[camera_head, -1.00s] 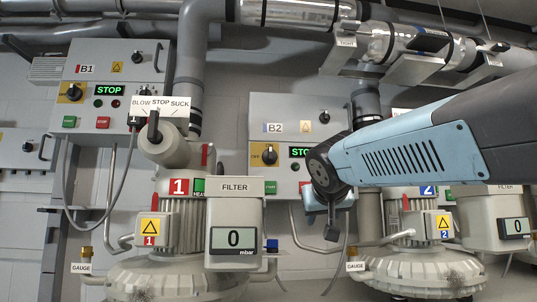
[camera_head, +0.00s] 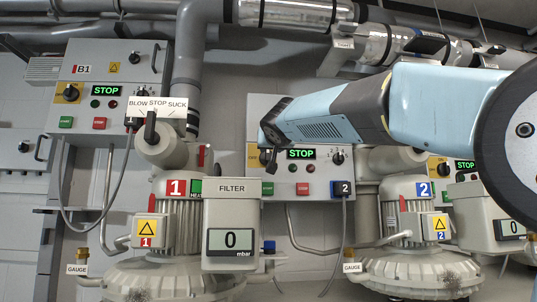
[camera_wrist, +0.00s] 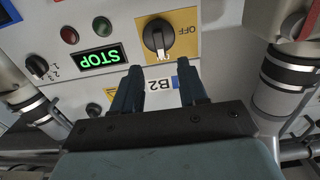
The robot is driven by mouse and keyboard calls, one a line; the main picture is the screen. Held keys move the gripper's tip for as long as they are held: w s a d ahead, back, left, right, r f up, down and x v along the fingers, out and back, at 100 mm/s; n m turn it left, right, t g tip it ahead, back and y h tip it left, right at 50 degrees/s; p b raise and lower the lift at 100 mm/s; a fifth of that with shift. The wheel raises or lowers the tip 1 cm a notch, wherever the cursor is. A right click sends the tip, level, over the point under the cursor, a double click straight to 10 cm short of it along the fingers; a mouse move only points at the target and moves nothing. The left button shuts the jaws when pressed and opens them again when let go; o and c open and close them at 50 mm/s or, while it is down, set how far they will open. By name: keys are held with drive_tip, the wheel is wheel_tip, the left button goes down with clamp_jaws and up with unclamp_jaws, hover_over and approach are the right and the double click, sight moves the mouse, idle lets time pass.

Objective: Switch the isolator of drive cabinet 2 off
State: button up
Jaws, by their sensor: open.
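The drive cabinet B2 (camera_head: 320,192) stands in the middle of the head view. Its isolator is a black rotary knob (camera_wrist: 157,38) on a yellow plate (camera_wrist: 198,18) marked OFF and ON, seen upside down in the wrist view. The knob's handle runs roughly up and down in that view, with a pale mark on it. My gripper (camera_wrist: 160,82) is open and empty, its two dark fingers spread just below the knob in the picture, over the B2 label, apart from the knob. In the head view my gripper (camera_head: 268,168) hides most of the isolator; the plate's left edge shows.
A green STOP display (camera_wrist: 99,57), red and green lamps and a small selector knob (camera_wrist: 37,66) sit beside the isolator. Cabinet B1 (camera_head: 125,72) is at left. Blower 1 (camera_head: 176,215) and blower 2 (camera_head: 405,205) stand in front with pipes.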

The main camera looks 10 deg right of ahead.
sight(268, 154)
drive_tip(key=shift+w, duration=3.9)
drive_tip(key=shift+c, duration=0.2)
clamp_jaws()
